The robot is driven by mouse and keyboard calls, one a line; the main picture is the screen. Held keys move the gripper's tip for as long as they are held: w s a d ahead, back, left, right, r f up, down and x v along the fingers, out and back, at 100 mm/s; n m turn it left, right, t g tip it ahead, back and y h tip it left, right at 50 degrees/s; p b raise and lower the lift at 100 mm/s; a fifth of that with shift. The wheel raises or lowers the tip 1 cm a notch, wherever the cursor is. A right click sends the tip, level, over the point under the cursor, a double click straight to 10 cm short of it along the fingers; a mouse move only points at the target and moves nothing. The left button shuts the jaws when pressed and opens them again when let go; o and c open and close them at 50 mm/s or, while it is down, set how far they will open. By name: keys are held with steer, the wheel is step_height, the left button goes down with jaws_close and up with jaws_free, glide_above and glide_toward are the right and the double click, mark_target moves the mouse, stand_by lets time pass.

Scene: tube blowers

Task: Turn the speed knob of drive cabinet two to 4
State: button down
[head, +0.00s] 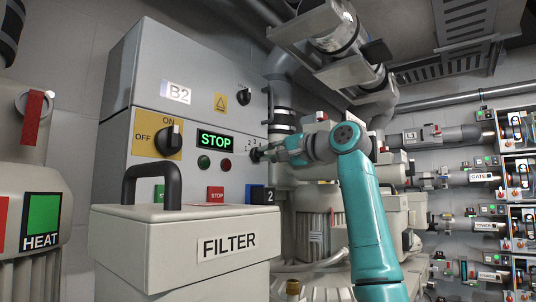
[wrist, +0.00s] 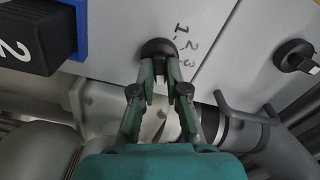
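The grey drive cabinet (head: 190,75) bears a "B2" label and a lit green STOP display (head: 215,140). The speed knob (wrist: 158,48) is black and round, at the cabinet's right front edge, with 1, 2 and 3 printed beside it in the wrist view. My gripper (wrist: 160,67) is at the knob, its two fingertips apart and overlapping the knob's lower part. Whether they press on it cannot be told. The knob's pointer is hidden. In the head view my gripper (head: 264,154) covers most of the knob.
A yellow OFF/ON switch (head: 168,139), green and red lamps and a blue-framed black block marked 2 (head: 260,195) are on the cabinet face. A FILTER box (head: 185,240) with a black handle stands in front. Another black knob (wrist: 294,56) is at the wrist view's right. Pipes are close behind.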

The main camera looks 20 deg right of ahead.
steer(key=shift+n, duration=0.3)
steer(key=shift+a+r+n, duration=0.1)
steer(key=shift+n, duration=3)
steer(key=c, duration=1.2)
jaws_free()
steer(key=shift+s, duration=0.1)
steer(key=v, duration=1.2)
